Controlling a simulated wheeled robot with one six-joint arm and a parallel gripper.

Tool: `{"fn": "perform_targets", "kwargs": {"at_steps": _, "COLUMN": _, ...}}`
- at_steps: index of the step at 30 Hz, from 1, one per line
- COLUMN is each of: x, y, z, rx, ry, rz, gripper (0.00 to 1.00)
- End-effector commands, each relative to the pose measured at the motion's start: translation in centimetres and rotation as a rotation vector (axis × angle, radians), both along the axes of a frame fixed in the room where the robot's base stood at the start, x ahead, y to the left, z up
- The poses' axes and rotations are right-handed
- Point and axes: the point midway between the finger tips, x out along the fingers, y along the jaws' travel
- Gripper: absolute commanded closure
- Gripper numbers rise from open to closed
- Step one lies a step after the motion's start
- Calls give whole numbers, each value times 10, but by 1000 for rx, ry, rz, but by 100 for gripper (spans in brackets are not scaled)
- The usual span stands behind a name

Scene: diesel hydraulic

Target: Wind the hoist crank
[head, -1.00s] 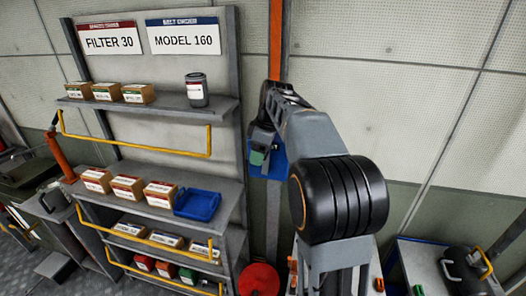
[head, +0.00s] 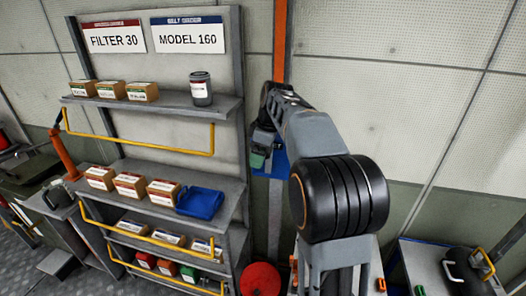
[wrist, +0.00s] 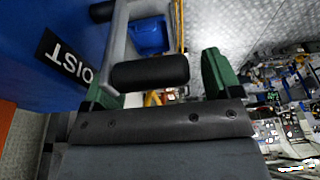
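The hoist crank shows in the wrist view as a grey bar with a black cylindrical handle (wrist: 150,71). Beside it is a blue hoist housing (wrist: 40,30) with a black label reading "OIST", partly cut off. My gripper (wrist: 160,85) has two green fingers standing wide apart. The black handle lies across the space between them, close to the left finger and clear of the right one; contact cannot be told. In the head view my gripper (head: 258,158) is at the blue housing (head: 281,160) on the orange-topped post; my arm hides the crank there.
A grey shelf rack (head: 172,104) with several boxes, a dark canister (head: 201,89) and yellow rails stands left of my arm. A blue tray (head: 200,202) sits on its middle shelf and a red disc (head: 261,279) is below. A bench (head: 425,262) is at right.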

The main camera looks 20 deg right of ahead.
Motion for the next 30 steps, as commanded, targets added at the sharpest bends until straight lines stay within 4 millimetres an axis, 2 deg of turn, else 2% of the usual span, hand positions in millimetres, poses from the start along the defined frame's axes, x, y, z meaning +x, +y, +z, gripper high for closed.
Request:
{"fn": "perform_targets", "kwargs": {"at_steps": 10, "x": 0, "y": -5, "z": 5, "rx": -6, "ry": -9, "rz": -7, "gripper": 16}}
{"fn": "perform_targets", "kwargs": {"at_steps": 14, "x": -1, "y": -7, "z": 16, "rx": -7, "ry": -12, "rz": -7, "gripper": 16}}
{"fn": "perform_targets", "kwargs": {"at_steps": 24, "x": -12, "y": -19, "z": 83, "rx": -6, "ry": -11, "rz": -5, "gripper": 16}}
{"fn": "perform_targets", "kwargs": {"at_steps": 30, "x": -17, "y": -24, "z": 115, "rx": -4, "ry": -9, "rz": -3, "gripper": 16}}
